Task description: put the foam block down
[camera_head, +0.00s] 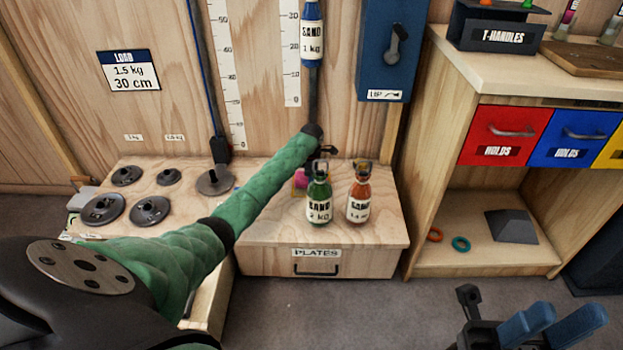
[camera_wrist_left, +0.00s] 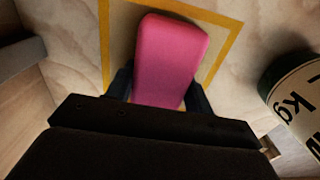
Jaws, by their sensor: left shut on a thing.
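The pink foam block (camera_wrist_left: 168,60) is between the two dark fingers of my left gripper (camera_wrist_left: 158,88), which is shut on it. It is inside a yellow outlined square (camera_wrist_left: 230,50) on the wooden surface; I cannot tell if it touches the wood.
A green sand bottle (camera_head: 319,198) and an orange one (camera_head: 359,197) stand close right of the block. Weight plates (camera_head: 150,210) lie to the left. A shelf unit (camera_head: 480,262) on the right holds two rings and a grey block. Floor in front is clear.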

